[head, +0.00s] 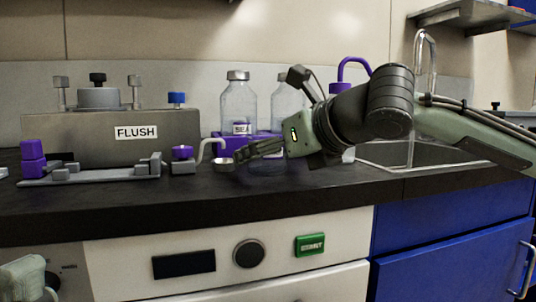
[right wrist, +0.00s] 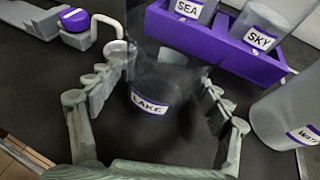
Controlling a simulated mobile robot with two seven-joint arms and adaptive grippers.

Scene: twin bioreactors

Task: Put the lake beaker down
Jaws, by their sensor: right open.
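The lake beaker (right wrist: 152,101) is a see-through vessel with a white and purple LAKE label. In the right wrist view it stands between the fingers of my right gripper (right wrist: 163,78), apparently on the dark counter. The fingers are open on either side of it; whether one touches the glass I cannot tell. In the head view my right gripper (head: 258,150) reaches in from the right, low over the counter, and the beaker is hard to make out there.
A purple rack (right wrist: 223,45) holds the SEA bottle (right wrist: 188,8) and SKY bottle (right wrist: 262,40) just beyond. A larger labelled vessel (right wrist: 285,112) stands at right. The FLUSH unit (head: 110,138) and a purple-capped fitting (head: 183,158) are left. The sink (head: 425,154) is right.

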